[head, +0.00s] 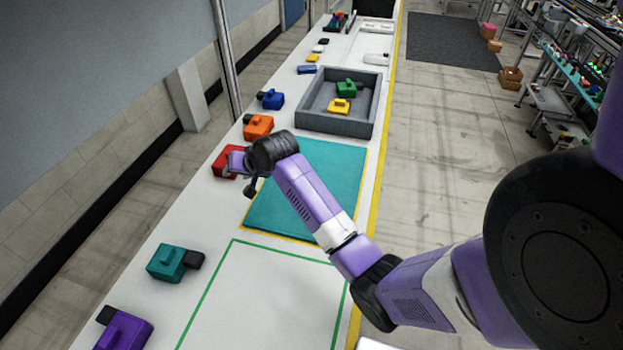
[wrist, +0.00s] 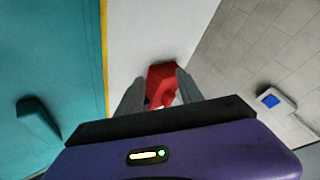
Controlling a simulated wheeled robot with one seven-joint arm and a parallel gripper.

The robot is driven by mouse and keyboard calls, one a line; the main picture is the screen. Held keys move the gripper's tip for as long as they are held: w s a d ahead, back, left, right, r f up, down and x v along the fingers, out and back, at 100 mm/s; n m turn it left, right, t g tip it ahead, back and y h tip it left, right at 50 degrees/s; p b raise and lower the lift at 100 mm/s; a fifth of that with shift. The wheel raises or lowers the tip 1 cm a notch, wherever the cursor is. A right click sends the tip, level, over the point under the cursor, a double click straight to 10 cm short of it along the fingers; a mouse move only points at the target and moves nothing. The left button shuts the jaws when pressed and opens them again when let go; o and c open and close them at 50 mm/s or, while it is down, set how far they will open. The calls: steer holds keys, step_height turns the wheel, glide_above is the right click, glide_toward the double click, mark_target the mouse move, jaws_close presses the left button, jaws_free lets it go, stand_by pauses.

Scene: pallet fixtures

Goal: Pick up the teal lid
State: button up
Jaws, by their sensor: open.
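The teal lid (head: 335,165) is a large flat slab on the white bench, within a yellow outline, and my arm crosses in front of part of it. In the wrist view the lid (wrist: 50,55) fills the left side, with a raised teal handle (wrist: 36,108) on top. My gripper (head: 236,165) is off the lid's left edge, over a red block (head: 224,162). In the wrist view my gripper (wrist: 157,84) is open, with the red block (wrist: 162,76) showing between and beyond its fingers. Contact with the block cannot be told.
A grey open tray (head: 310,121) behind the lid holds a green block (head: 346,88) and a yellow block (head: 339,106). Orange (head: 258,127), blue (head: 272,99), teal (head: 166,263) and purple (head: 125,332) blocks line the bench's left edge. The green-outlined area (head: 265,300) in front is clear.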

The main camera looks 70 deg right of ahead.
mark_target(265, 180)
steer(key=s+d+g, duration=0.1)
steer(key=d, duration=0.1)
steer(key=s+d+m+g, duration=0.1)
steer(key=s, duration=0.1)
steer(key=s+d+m+g+y, duration=0.1)
steer(key=s+d+g, duration=0.1)
steer(key=shift+d+r, duration=0.25)
steer(key=shift+d, duration=0.05)
steer(key=s+d+r+m+g, duration=0.1)
steer(key=s, duration=0.1)
steer(key=s+d+r+g+y, duration=0.1)
steer(key=s, duration=0.2)
steer(key=s+d+r+m+g+y+p, duration=0.1)
steer(key=s+d+g, duration=0.1)
steer(key=s, duration=0.1)
steer(key=shift+s+r+m, duration=0.2)
steer(key=shift+s+m, duration=0.05)
steer(key=shift+m, duration=0.05)
steer(key=shift+s, duration=0.25)
steer(key=shift+f, duration=0.45)
step_height(265, 180, down, 7)
steer(key=shift+r+p, duration=0.2)
steer(key=shift+p, duration=0.3)
steer(key=shift+c, duration=0.2)
jaws_close()
steer(key=shift+w+r, duration=0.1)
